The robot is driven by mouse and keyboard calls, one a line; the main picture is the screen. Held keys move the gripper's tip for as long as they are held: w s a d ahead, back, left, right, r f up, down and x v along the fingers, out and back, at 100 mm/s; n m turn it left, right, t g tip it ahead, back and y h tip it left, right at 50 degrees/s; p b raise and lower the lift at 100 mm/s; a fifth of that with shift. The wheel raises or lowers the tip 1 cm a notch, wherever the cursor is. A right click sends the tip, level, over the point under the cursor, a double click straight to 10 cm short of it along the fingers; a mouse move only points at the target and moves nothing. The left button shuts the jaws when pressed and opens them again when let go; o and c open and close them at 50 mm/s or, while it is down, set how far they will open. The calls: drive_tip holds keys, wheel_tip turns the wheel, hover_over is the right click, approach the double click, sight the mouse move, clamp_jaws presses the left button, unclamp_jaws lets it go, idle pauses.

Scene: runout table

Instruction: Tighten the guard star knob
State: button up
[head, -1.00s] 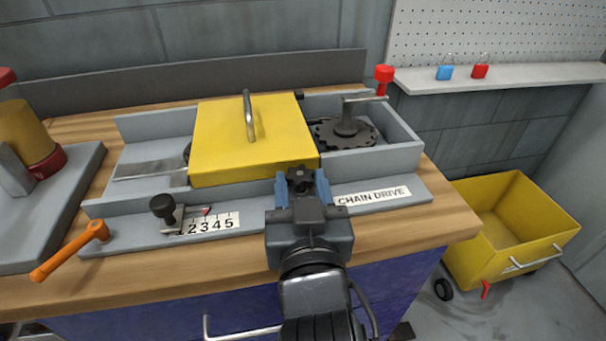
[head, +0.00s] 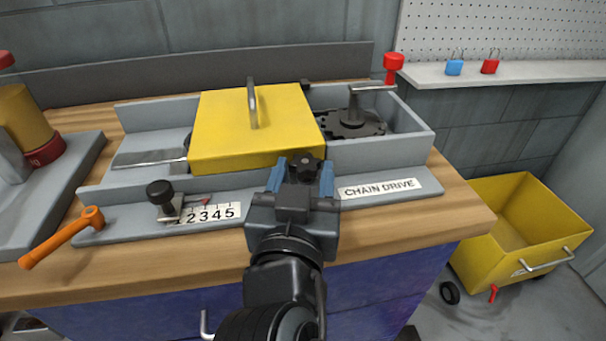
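The black guard star knob (head: 305,164) sits at the front lower right of the yellow guard cover (head: 245,125) on the grey chain drive unit. My gripper (head: 301,175) is in front of it, with one blue finger on each side of the knob. The left finger looks close to the knob's side; a small gap seems to show on the right. I cannot tell whether either finger touches it. The knob's lower part is hidden by my gripper.
A black knob on a slider (head: 160,195) stands by the number scale. An orange lever (head: 62,238) is at the left front. A red-topped crank (head: 392,68) rises at the back right. A yellow cart (head: 520,230) stands on the floor at right.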

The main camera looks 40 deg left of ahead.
drive_tip(key=o, duration=0.3)
drive_tip(key=shift+r, duration=0.1)
drive_tip(key=v, duration=0.8)
drive_tip(key=shift+b, duration=0.3)
drive_tip(key=shift+w, duration=0.1)
